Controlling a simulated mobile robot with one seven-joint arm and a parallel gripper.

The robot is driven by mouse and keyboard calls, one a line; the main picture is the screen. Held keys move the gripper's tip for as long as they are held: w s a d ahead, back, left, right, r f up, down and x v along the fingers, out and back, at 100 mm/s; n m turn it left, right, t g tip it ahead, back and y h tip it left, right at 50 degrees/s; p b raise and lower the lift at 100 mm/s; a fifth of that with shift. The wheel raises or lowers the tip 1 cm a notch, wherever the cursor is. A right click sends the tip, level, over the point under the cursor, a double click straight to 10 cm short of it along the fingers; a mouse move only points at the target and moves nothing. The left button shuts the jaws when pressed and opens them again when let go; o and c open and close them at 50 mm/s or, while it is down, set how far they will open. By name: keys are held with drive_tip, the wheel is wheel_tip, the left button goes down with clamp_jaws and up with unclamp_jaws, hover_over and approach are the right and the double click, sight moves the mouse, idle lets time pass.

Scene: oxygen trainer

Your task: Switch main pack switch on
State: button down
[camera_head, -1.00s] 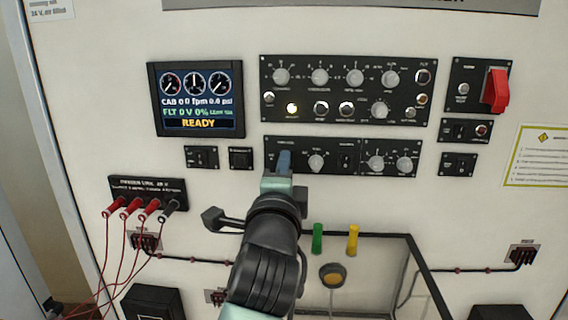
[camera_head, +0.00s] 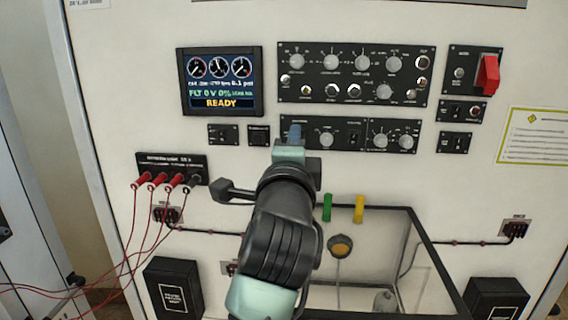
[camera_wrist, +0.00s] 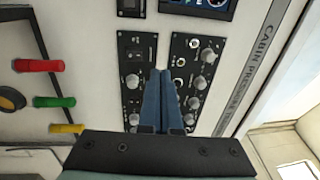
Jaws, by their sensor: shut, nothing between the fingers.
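My gripper (camera_head: 294,133) is shut and empty. Its blue fingers are at the left part of the lower control panel (camera_head: 343,123), covering what lies behind them. In the wrist view the fingers (camera_wrist: 161,76) are together in front of the black panels; I cannot tell whether they touch. No label that I can read marks the main pack switch. A small toggle (camera_head: 354,138) shows on the lower panel, and small switch plates sit left (camera_head: 223,135) and right (camera_head: 456,142) of it. The display (camera_head: 220,81) reads READY.
The upper knob panel (camera_head: 350,92) is above my gripper. A red switch (camera_head: 487,74) is at the upper right. Red plugs with cables (camera_head: 157,180) hang at the left. Green (camera_head: 327,207) and yellow (camera_head: 359,208) handles stick out below the panels.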

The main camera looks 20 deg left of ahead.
drive_tip(key=s+d+r+n+t+h+b, duration=0.1)
drive_tip(key=s+d+r+n+t, duration=0.3)
drive_tip(key=s, duration=0.6)
drive_tip(key=s+d+r+n+t+h+b, duration=0.2)
drive_tip(key=s+d+r+n+t+h, duration=0.2)
drive_tip(key=s+d+r+n, duration=0.5)
drive_tip(key=d+n, duration=0.1)
drive_tip(key=d, duration=0.3)
drive_tip(key=shift+s+d+n+t, duration=0.25)
drive_tip(key=shift+s+n+t, duration=0.05)
drive_tip(key=shift+s+n, duration=0.1)
